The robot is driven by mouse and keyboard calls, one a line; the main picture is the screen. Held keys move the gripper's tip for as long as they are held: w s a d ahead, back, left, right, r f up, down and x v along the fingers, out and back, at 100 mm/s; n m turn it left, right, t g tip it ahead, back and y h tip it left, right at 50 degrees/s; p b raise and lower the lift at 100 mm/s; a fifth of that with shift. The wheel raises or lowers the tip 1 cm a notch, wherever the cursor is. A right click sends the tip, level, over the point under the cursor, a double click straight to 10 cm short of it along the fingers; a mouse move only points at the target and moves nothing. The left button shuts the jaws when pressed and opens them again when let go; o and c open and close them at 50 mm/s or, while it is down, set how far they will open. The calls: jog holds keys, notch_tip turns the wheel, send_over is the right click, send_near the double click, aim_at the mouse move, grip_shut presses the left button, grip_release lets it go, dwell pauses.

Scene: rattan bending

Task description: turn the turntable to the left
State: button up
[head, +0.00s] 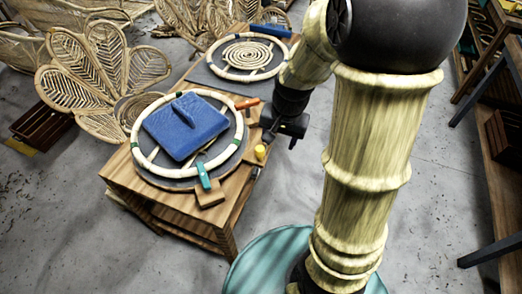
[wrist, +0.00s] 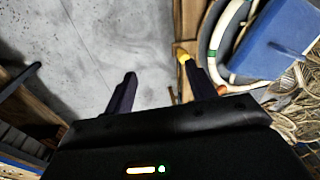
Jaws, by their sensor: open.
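The turntable looks like a dark round disc (head: 178,184) on a wooden stand (head: 160,205). A teal-handled piece (head: 203,176) crosses the ring at the front. My gripper (head: 292,130) is just right of the stand, apart from the ring. In the wrist view my gripper (wrist: 160,80) has its two fingers wide apart with nothing between them. The ring (wrist: 220,50) and blue block (wrist: 268,40) show at the right there.
A yellow peg (head: 260,152) stands at the stand's right edge, close to my gripper. An orange piece (head: 247,103) lies behind it. A second board with a coiled rattan disc (head: 248,54) is behind.

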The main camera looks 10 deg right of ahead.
aim_at(261, 148)
jog(key=w+d+f+m+y+b, duration=0.1)
jog(key=w+d+f+m+y, duration=0.1)
jog(key=w+f+m, duration=0.2)
jog(key=w+d+f+m+y, duration=0.1)
jog(key=w+d+f+m, duration=0.2)
jog(key=w+m, duration=0.6)
jog(key=shift+w+f+m+g+y+b, duration=0.3)
jog(key=shift+w+f+g+y+b, duration=0.05)
jog(key=shift+w+g+y, duration=0.05)
jog(key=shift+f, duration=0.1)
jog(key=p+x, duration=0.2)
jog(key=x, duration=1.5)
jog(key=shift+s+f, duration=0.1)
jog(key=shift+f, duration=0.05)
jog(key=shift+d, duration=0.1)
jog(key=shift+c, duration=0.3)
grip_shut()
